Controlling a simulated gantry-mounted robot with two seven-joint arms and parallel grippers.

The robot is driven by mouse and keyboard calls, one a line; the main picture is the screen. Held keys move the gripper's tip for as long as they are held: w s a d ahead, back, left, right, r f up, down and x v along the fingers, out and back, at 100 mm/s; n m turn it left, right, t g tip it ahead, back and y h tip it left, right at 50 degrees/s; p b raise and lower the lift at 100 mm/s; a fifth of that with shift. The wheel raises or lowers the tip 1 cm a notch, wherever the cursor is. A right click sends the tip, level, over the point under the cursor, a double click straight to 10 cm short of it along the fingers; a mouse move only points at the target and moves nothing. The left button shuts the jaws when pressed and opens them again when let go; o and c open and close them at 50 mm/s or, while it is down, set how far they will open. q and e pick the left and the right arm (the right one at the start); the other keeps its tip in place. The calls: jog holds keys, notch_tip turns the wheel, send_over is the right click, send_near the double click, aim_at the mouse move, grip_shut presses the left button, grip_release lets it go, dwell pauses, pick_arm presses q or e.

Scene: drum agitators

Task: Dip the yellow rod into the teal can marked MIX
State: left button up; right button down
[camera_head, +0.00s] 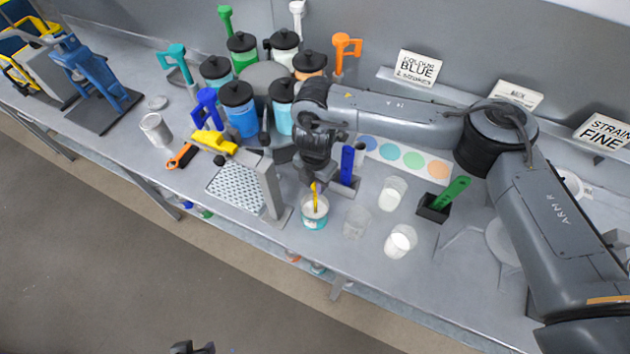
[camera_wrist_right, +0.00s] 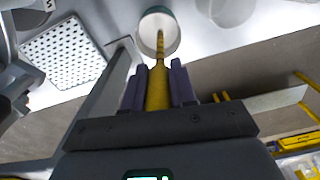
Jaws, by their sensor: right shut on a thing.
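My right gripper (camera_head: 316,184) is shut on the yellow rod (camera_head: 316,200), which points down. The rod also shows between the fingers in the right wrist view (camera_wrist_right: 158,85). The teal can (camera_head: 314,223) stands upright on the bench below; its MIX mark is too small to read. The rod's lower end is inside the can's rim in the head view and overlaps the can's pale opening (camera_wrist_right: 159,28) in the wrist view. I cannot tell how deep it reaches. A small dark piece at the head view's bottom edge may be my left gripper; its fingers do not show.
A perforated plate (camera_head: 236,187) and a grey upright (camera_head: 270,190) stand close left of the can. Clear cups (camera_head: 356,221) stand to its right. A blue-handled tool (camera_head: 347,165) and lidded jars (camera_head: 239,108) are behind. The bench front edge is near.

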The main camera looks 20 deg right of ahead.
notch_tip(320, 180, up, 14)
jog(key=p, duration=1.2)
jog(key=shift+w+f, duration=0.1)
jog(key=shift+f, duration=0.2)
